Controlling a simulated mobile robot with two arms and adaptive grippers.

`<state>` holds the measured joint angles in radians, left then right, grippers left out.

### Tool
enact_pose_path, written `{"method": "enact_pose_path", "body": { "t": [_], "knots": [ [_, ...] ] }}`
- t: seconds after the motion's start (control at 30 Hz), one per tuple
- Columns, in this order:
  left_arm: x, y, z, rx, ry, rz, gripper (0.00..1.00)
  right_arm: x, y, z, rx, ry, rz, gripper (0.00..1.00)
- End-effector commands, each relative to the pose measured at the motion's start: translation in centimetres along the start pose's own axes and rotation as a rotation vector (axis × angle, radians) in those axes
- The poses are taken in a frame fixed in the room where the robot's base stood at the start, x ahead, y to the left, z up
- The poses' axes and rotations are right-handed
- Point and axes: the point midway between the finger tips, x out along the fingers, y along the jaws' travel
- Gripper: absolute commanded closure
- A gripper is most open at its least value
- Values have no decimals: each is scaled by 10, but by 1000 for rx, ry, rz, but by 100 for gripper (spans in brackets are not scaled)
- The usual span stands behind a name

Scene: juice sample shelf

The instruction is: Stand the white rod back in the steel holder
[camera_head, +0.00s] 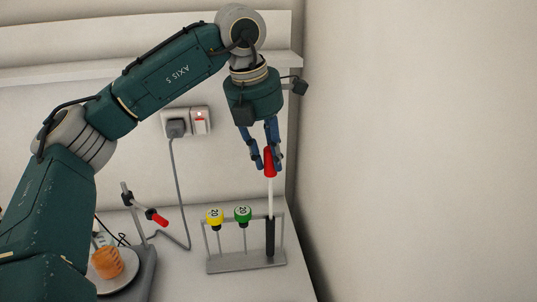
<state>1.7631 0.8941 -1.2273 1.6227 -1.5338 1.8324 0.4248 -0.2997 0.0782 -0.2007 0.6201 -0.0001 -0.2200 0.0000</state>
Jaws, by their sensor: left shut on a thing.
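The white rod (270,196) hangs upright, with a red top (269,163) and a black lower part (270,237). My left gripper (268,163) points down and is shut on its red top. The steel holder (232,264) is a small frame with a flat base on the worktop. The rod's black end is at the holder's right side, close above the base. I cannot tell whether it touches the base or is seated. A yellow-topped piece (215,217) and a green-topped piece (243,215) hang in the holder to the left. My right gripper is out of view.
At the lower left a device with a round plate (122,277) carries an orange object (106,262). A stand with a red-tipped arm (156,217) rises behind it. A wall socket (187,122) with a cable is behind. A wall (420,150) bounds the right.

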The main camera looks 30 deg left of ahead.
Motion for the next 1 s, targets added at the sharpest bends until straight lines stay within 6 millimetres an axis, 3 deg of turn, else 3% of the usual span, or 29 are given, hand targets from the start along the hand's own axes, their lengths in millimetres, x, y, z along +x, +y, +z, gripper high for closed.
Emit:
{"method": "enact_pose_path", "body": {
  "t": [1.0],
  "knots": [
    [8, 0, -1, 0, 10, 1, 100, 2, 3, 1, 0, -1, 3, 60]
  ]
}}
